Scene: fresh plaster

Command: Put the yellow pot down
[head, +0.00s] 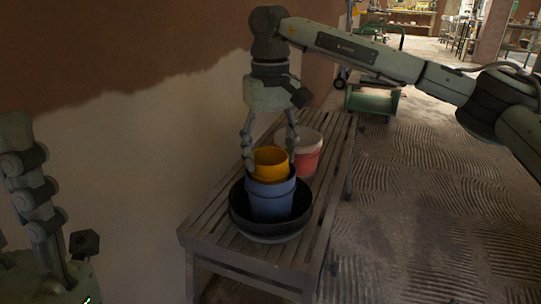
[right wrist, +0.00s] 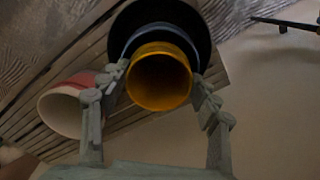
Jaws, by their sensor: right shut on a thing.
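The yellow pot (head: 271,156) is between the two fingers of my right gripper (head: 269,168), which is shut on it. In the head view it sits within the top of a blue pot (head: 271,203), its rim above the blue one. The right wrist view looks into the empty yellow pot (right wrist: 160,80), with a finger on each side. The blue pot stands in a wide black bowl (head: 238,208) on a slatted bench (head: 215,226). Whether the yellow pot rests on the blue one is hidden. My left gripper (head: 38,190) shows only partly at the left edge.
A red and white bucket (head: 307,156) stands on the bench just behind the pots. A wall (head: 130,160), part bare plaster, runs along the bench's left. The ridged floor (head: 430,210) on the right is open. A green cart (head: 372,100) stands further back.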

